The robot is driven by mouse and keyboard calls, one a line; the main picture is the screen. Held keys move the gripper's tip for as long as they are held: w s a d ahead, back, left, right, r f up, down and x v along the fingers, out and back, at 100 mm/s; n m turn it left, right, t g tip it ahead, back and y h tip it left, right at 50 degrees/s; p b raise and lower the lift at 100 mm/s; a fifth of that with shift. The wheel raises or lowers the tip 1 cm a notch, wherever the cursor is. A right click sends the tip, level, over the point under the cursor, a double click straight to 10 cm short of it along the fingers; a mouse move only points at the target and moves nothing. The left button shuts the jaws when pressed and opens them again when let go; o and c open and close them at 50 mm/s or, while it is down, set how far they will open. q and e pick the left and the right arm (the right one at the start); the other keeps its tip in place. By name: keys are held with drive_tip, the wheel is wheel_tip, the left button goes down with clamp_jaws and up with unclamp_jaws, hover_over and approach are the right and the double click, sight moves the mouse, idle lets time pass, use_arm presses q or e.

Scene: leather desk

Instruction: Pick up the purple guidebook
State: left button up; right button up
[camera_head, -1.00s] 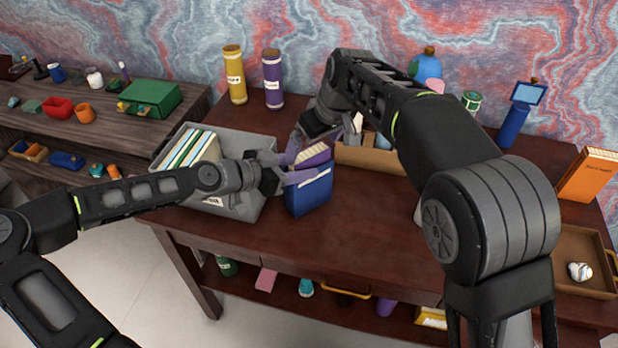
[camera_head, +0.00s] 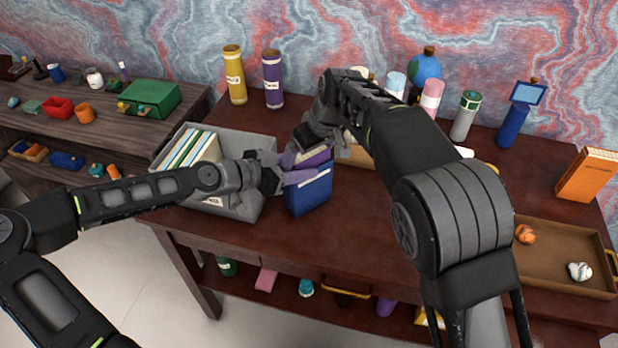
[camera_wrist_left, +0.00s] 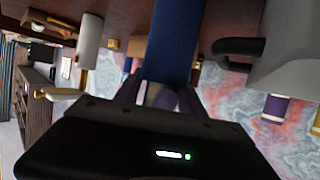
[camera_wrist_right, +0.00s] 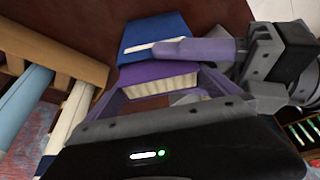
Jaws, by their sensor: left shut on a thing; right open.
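The purple guidebook (camera_head: 316,157) stands just behind a blue book (camera_head: 309,196) on the desk. In the right wrist view the guidebook (camera_wrist_right: 158,73) shows its purple cover and pale page edges, and the blue book (camera_wrist_right: 155,32) is beyond it. My left gripper (camera_head: 299,177) is shut on the upper part of the blue book, which also fills the left wrist view (camera_wrist_left: 173,45). My right gripper (camera_head: 315,146) is open over the guidebook. Its fingers spread either side of the guidebook's near end in the right wrist view. Contact is unclear.
A grey bin (camera_head: 240,212) with striped files is left of the books. A wooden organiser (camera_head: 358,155) is behind my right arm. Yellow (camera_head: 235,76) and purple (camera_head: 272,80) tubes stand at the back. A brown tray (camera_head: 560,275) is at right. The desk front is clear.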

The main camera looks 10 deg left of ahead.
drive_tip(key=shift+f, duration=0.2)
drive_tip(key=shift+c, duration=0.2)
drive_tip(key=c, duration=1.7)
